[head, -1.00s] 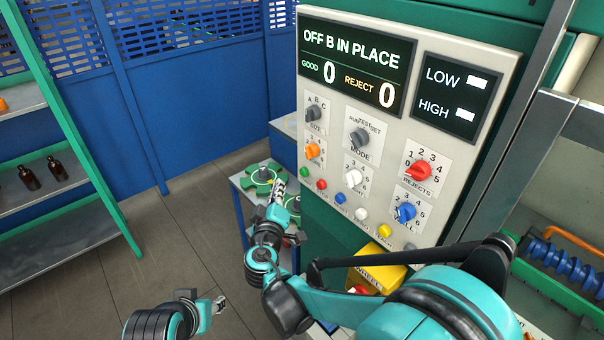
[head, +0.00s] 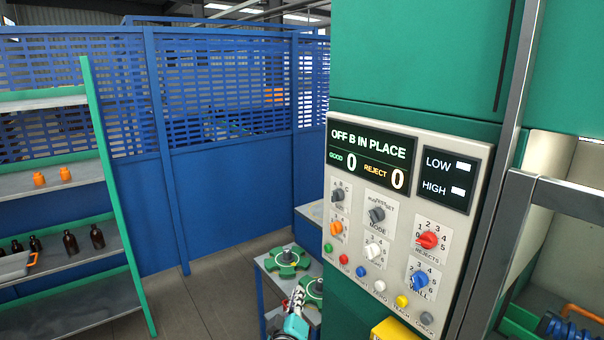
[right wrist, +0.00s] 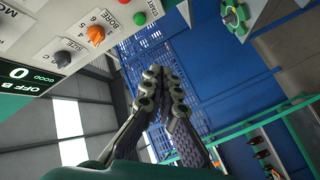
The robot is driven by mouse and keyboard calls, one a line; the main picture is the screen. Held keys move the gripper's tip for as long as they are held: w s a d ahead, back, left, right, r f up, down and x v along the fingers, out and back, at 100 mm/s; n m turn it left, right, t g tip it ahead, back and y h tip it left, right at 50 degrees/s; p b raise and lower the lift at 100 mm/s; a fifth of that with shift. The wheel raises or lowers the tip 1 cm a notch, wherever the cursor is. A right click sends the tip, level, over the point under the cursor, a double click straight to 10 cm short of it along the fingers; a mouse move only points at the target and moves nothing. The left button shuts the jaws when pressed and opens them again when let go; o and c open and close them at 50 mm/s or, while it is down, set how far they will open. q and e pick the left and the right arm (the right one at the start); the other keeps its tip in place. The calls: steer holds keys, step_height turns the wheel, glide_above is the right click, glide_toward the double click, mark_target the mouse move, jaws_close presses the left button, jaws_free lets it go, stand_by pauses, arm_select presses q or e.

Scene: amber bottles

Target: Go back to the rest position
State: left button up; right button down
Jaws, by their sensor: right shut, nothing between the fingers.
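My right gripper (head: 297,298) shows at the bottom edge of the head view, left of the control panel (head: 345,240) and in front of the green star wheels (head: 287,262). In the right wrist view my right gripper (right wrist: 163,72) has its fingers together with nothing between them, clear of the panel's face. My left gripper is out of view. The panel display reads "OFF B IN PLACE", good 0, reject 0.
A shelf rack (head: 75,170) with amber bottles (head: 70,242) and orange jars (head: 39,178) stands at the left. A blue fence (head: 230,190) closes the back. The green machine column (head: 420,60) stands at the right. Grey floor is open between rack and machine.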

steer(key=s+d+f+m+g+h+b, duration=0.1)
steer(key=s+d+f+m+g+b, duration=0.15)
steer(key=s+d, duration=0.5)
steer(key=s+d+f+m+g+h+b, duration=0.1)
steer(key=s+d+f+m+g, duration=0.25)
steer(key=d, duration=0.65)
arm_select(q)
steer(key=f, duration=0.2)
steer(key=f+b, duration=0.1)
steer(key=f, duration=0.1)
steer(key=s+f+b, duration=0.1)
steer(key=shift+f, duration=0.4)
arm_select(e)
steer(key=s+f+m+g+y, duration=0.1)
steer(key=s+f, duration=0.3)
steer(key=s, duration=0.4)
steer(key=s+d+f+m+g+y, duration=0.1)
steer(key=s+f+g+y, duration=0.2)
steer(key=s, duration=0.5)
steer(key=shift+s+d+f, duration=0.15)
steer(key=shift+s+f, duration=0.1)
steer(key=shift+f, duration=0.25)
